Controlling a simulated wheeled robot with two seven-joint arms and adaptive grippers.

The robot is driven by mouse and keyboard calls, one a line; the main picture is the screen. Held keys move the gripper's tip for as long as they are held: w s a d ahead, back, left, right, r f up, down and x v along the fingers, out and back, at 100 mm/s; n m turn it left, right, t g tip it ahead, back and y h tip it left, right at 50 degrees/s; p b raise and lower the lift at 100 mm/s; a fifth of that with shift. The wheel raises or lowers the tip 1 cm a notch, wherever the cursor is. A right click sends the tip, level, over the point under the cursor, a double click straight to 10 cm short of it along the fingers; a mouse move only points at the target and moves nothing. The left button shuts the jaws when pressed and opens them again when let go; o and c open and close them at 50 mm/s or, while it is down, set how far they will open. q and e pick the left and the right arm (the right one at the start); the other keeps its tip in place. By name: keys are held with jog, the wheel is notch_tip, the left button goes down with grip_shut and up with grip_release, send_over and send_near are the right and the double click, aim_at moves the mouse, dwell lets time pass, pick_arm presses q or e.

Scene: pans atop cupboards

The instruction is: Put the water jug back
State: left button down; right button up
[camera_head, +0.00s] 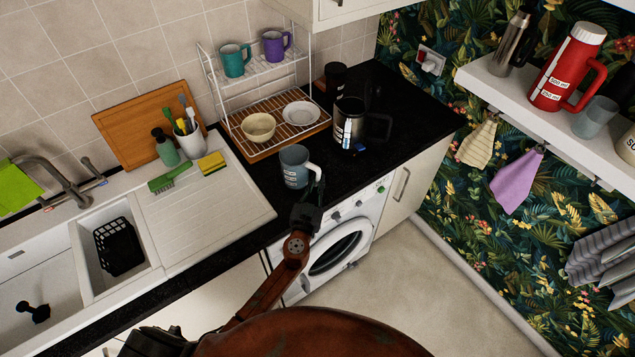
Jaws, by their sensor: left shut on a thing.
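A grey-blue jug (292,168) with a white handle and a pale label is near the front edge of the black counter, left of the kettle. It looks upright; I cannot tell whether its base touches the counter. My left gripper (314,184) is shut on the jug's handle, at its right side. The fingertips are small and partly blend with the dark counter. My right gripper is not in view.
A steel and black kettle (348,128) stands close to the right. Behind is a white rack (226,95) with mugs, a bowl and a plate. A draining board (215,218) lies left. A wall shelf (520,90) at right holds a red jug (568,68) and flasks.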

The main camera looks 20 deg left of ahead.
pick_arm(q)
jog(key=shift+f, duration=0.1)
jog(key=c, duration=2)
grip_release()
jog(key=shift+r, duration=0.3)
jog(key=shift+s+d+f+b, duration=0.15)
jog(key=shift+s+b, duration=0.25)
jog(key=shift+s, duration=1.6)
jog(key=shift+s+d+b, duration=0.1)
jog(key=shift+s+b, duration=0.3)
jog(key=shift+s, duration=1.65)
jog(key=shift+s+d+f+b, duration=0.15)
jog(key=shift+s+b, duration=0.25)
jog(key=shift+s, duration=1.6)
jog(key=shift+r, duration=0.1)
